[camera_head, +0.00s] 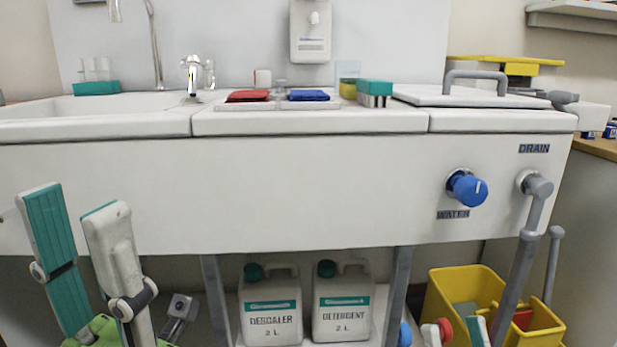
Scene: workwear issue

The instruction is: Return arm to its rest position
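My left gripper (82,210) points up at the lower left, in front of the sink unit. Its two long pale fingers with teal faces stand apart, and nothing shows between them. It looks open and empty, clear of the items on the worktop. At the bottom edge right of centre, pale pieces with teal and red (478,331) show only in part. They may belong to my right gripper, but I cannot tell its state. The rest of both arms is mostly out of frame.
The white sink unit (300,190) spans the view, with a blue water knob (467,188) and grey drain pipe (530,215). Red (248,96) and blue (308,95) items lie on top. Descaler (270,305) and detergent (342,305) jugs stand below, left of a yellow bucket (450,290).

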